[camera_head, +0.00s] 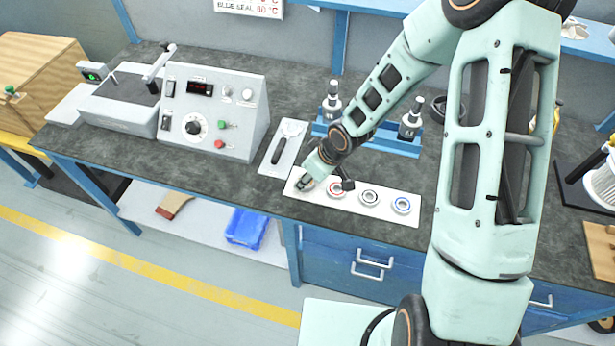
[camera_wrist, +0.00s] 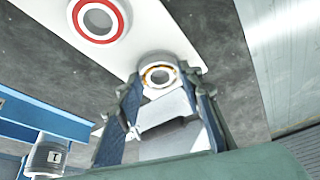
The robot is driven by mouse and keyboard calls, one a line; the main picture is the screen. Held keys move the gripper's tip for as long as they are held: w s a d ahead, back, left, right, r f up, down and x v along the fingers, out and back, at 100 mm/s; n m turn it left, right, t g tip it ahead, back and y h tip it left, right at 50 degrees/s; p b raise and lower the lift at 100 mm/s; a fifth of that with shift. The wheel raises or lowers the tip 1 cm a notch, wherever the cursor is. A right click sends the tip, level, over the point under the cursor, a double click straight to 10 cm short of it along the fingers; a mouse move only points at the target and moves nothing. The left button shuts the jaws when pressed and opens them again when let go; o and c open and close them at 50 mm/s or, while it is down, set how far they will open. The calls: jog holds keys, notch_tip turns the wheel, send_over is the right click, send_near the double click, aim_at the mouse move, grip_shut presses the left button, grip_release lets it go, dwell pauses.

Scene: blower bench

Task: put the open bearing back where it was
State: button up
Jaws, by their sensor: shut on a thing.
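The open bearing (camera_wrist: 158,74), a metal ring with orange-brown showing inside it, is between the fingertips of my gripper (camera_wrist: 160,82) in the wrist view. My gripper is shut on it. In the head view my gripper (camera_head: 307,183) is low over the left end of a white mat (camera_head: 352,207), and the bearing is mostly hidden by the fingers. Whether the bearing touches the mat or hangs just above it I cannot tell. A red-sealed bearing (camera_head: 336,189), a dark-sealed bearing (camera_head: 369,197) and a blue-sealed bearing (camera_head: 401,204) lie in a row to the right.
A grey control box (camera_head: 212,110) stands to the left. A white plate with a black-handled tool (camera_head: 283,143) lies behind my gripper's left side. A blue stand (camera_head: 378,142) with metal cylinders is behind the mat. The bench's front edge runs close in front.

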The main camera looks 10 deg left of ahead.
jog(key=shift+f, duration=0.15)
jog(key=o, duration=1.4)
jog(key=shift+c, duration=0.2)
jog(key=shift+r, duration=0.35)
jog(key=p+v, duration=0.3)
jog(key=v, duration=0.8)
jog(key=shift+s+d+r, duration=0.15)
jog(key=shift+d+r, duration=0.05)
jog(key=shift+r, duration=0.1)
